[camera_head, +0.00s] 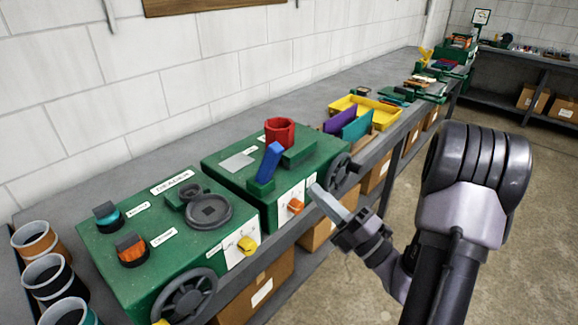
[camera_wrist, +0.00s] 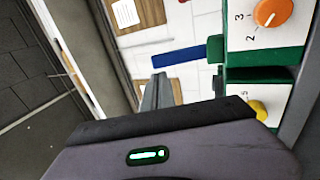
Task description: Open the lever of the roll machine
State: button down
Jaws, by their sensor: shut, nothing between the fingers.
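Two green machines stand side by side on the long bench. The right one (camera_head: 228,147) has a slanted blue lever (camera_head: 269,162) on a green bracket, a red cup-like part (camera_head: 280,132), an orange knob (camera_head: 296,206) on its white front panel and a dark handwheel (camera_head: 339,172). I cannot read its label, so I cannot tell whether it is the roll machine. In the wrist view the blue lever (camera_wrist: 173,57) shows beyond my fingers, left of the orange knob (camera_wrist: 272,12). My gripper (camera_head: 318,190) is shut and empty, in front of this machine's panel, apart from the lever.
The left machine, labelled BEADER (camera_head: 172,184), has a grey disc, a yellow knob (camera_head: 247,245) and a handwheel (camera_head: 184,298). A yellow tray (camera_head: 375,107) and purple and teal plates stand further right. Cardboard boxes fill the lower shelf. The floor at right is open.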

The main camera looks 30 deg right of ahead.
aim_at(277, 147)
jog(key=x, duration=0.9)
jog(key=shift+w+a+r+p, duration=0.15)
jog(key=shift+r+p, duration=0.05)
jog(key=shift+p, duration=0.15)
jog(key=shift+r+p, duration=0.1)
jog(key=shift+p, duration=0.2)
jog(key=r+p, duration=0.1)
jog(key=p, duration=0.2)
jog(key=shift+w, duration=0.2)
jog(key=w+r+g+p, duration=0.1)
jog(key=p, duration=0.7)
jog(key=w+a+r+g+h+p, duration=0.1)
jog(key=r+g+p, duration=0.1)
jog(key=p, duration=0.6)
jog(key=shift+w+r, duration=0.15)
jog(key=shift+w, duration=0.25)
jog(key=w+g+p, duration=0.1)
jog(key=p, duration=0.3)
jog(key=w+a+g+h+p, duration=0.1)
jog(key=w+p, duration=0.1)
jog(key=p, duration=0.2)
jog(key=w+a+g+p, duration=0.1)
jog(key=w+g+p, duration=0.1)
jog(key=p, duration=0.2)
jog(key=shift+h, duration=0.3)
jog(key=shift+p+x, duration=0.4)
jog(key=shift+x, duration=0.75)
